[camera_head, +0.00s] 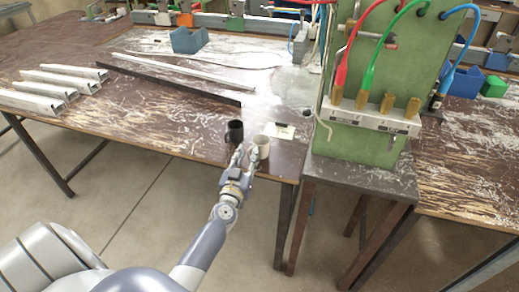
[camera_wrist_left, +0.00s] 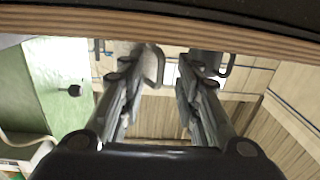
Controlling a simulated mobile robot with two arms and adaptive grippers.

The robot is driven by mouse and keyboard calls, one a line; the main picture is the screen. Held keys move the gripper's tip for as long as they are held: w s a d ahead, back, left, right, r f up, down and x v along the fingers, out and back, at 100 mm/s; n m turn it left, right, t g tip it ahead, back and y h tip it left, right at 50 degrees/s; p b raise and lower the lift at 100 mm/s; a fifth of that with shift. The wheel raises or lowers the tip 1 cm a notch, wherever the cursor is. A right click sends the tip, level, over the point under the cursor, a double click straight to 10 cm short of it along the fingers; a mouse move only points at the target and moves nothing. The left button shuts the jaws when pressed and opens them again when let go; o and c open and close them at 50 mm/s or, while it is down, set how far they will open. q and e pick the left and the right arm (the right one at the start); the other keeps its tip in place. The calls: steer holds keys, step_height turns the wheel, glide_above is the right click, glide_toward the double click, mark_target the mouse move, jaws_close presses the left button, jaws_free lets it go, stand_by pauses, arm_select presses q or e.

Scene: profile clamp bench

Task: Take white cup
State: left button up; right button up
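A small white cup (camera_head: 261,142) stands upright near the front edge of the brown table. A black cup (camera_head: 234,129) stands just left of it and slightly farther back. My left gripper (camera_head: 245,155) is at the table's front edge by the two cups, its fingers spread apart. In the left wrist view the fingers (camera_wrist_left: 152,85) are open; the white cup's handle (camera_wrist_left: 155,68) shows between them, while its body is partly hidden behind the left finger. Whether a finger touches the cup, I cannot tell. My right gripper is not in view.
A green clamp panel (camera_head: 385,75) with red, green and blue hoses stands right of the cups. Metal profiles (camera_head: 62,80) lie at left, long bars and a blue bin (camera_head: 188,40) farther back.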

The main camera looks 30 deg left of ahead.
arm_select(q)
jaws_close()
steer(key=shift+r, duration=0.1)
stand_by(0.3)
